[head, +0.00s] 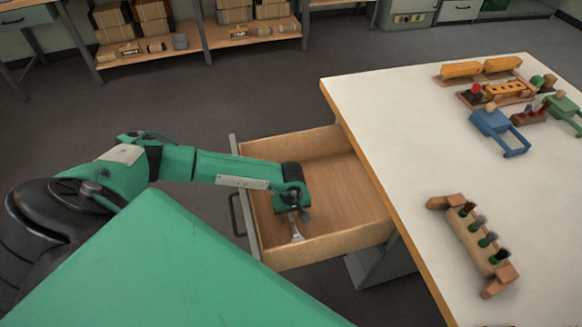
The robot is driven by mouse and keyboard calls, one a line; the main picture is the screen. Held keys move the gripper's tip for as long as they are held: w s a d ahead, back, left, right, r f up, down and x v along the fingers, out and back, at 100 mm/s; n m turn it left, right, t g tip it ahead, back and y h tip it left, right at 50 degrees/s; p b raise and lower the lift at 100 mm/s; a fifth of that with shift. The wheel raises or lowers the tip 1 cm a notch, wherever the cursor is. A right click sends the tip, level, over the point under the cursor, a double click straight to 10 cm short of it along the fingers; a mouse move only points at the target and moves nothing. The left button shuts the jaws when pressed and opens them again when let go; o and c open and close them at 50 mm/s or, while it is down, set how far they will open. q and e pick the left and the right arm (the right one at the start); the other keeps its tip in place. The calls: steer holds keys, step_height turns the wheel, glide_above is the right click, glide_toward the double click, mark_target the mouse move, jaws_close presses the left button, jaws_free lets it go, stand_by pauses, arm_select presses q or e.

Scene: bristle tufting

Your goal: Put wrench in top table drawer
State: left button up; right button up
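The top table drawer (335,188) is pulled out from the left side of the white-topped table (385,110). My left gripper (293,211) reaches down into the drawer near its front left part. A small metallic wrench (296,231) shows just below the fingertips, inside the drawer's outline. Its upper end meets the fingers. I cannot tell whether the fingers grip it or whether it rests on the drawer floor. My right gripper is not in view.
A wooden holder with dark brushes (474,235) lies on the near tabletop. A blue clamp-like tool (492,123) and several orange and green items stand at the far right. Shelves with boxes (155,20) are at the back. The tabletop's left part is clear.

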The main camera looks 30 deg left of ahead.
mark_target(291, 217)
arm_select(q)
steer(key=shift+r, duration=0.15)
step_height(291, 217, up, 3)
steer(key=shift+w, duration=0.1)
step_height(291, 217, up, 9)
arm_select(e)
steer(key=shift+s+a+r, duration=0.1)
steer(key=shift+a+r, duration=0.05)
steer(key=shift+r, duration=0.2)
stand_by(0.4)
